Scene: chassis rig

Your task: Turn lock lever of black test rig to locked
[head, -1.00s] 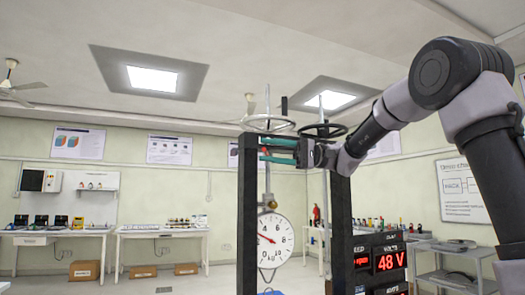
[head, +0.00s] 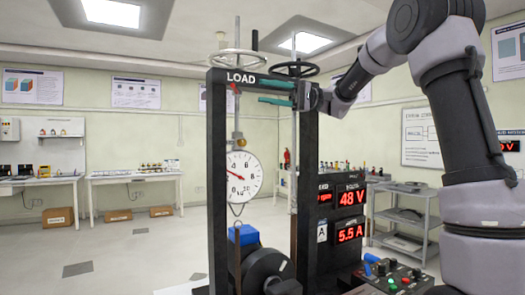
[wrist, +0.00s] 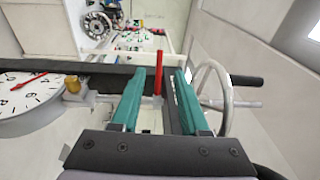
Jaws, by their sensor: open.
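The black test rig (head: 217,160) is an upright frame with a top beam marked LOAD. A red lever (wrist: 158,74) shows in the wrist view, between the lines of my two teal fingers; I cannot tell whether it touches either. Only a small red spot (head: 234,87) shows at the beam's left end in the head view; it may be the same lever. My gripper (head: 260,91) is open at the top beam, its fingers pointing left. It also shows in the wrist view (wrist: 160,74), with a clear gap between the fingers. Lever markings are not readable.
Two handwheels (head: 238,58) (head: 295,69) sit above the beam, close to my gripper. A round dial (head: 240,177) hangs inside the frame. A blue block (head: 243,234) and a black drum are below. Red displays (head: 348,197) and a control box stand right. Open floor lies left.

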